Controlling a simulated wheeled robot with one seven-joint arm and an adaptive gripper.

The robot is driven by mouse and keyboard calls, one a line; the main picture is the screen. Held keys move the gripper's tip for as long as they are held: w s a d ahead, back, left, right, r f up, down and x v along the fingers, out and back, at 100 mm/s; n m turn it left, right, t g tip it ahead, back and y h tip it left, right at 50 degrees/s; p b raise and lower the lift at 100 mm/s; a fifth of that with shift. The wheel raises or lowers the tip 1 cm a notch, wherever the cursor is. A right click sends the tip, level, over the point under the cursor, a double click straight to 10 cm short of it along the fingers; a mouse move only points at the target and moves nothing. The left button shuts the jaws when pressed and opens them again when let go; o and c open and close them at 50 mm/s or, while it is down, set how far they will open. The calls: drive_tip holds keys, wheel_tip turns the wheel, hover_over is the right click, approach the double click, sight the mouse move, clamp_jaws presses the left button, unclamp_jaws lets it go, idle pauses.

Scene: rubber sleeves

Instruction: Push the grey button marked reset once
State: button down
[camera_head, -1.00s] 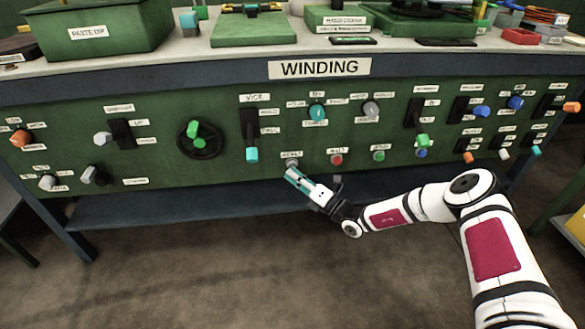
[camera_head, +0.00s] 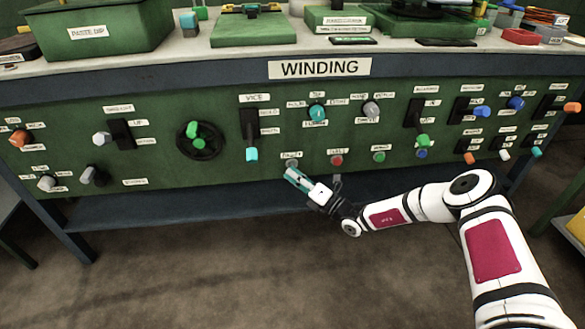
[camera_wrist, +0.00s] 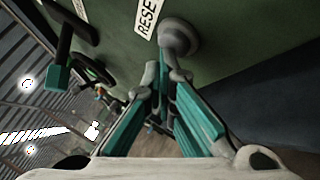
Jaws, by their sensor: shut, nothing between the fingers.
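The grey button (camera_head: 292,162) is a small round knob on the green panel, just below its white label (camera_head: 291,155). My gripper (camera_head: 289,171) has teal fingers and is shut and empty. Its tips are right at the button, just below it in the head view. In the wrist view, the grey fingertips (camera_wrist: 165,74) lie close to the button's near side. I cannot tell whether they touch it.
A red button (camera_head: 336,160) and a green button (camera_head: 379,157) sit to the right in the same row. Open space lies in front of the panel.

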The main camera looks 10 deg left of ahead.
idle(0.3)
drive_tip(key=shift+s+d+p, duration=0.25)
drive_tip(key=shift+s+p, duration=0.35)
drive_tip(key=shift+s, duration=0.15)
drive_tip(key=shift+s+d+p, duration=0.2)
drive_tip(key=shift+s+p, duration=0.35)
drive_tip(key=shift+s, duration=0.25)
drive_tip(key=shift+s+d+p, duration=0.25)
drive_tip(key=shift+s+p, duration=0.3)
drive_tip(key=shift+s, duration=0.25)
drive_tip(key=shift+s+d+p, duration=0.2)
drive_tip(key=shift+s+p, duration=0.35)
drive_tip(key=shift+s, duration=0.25)
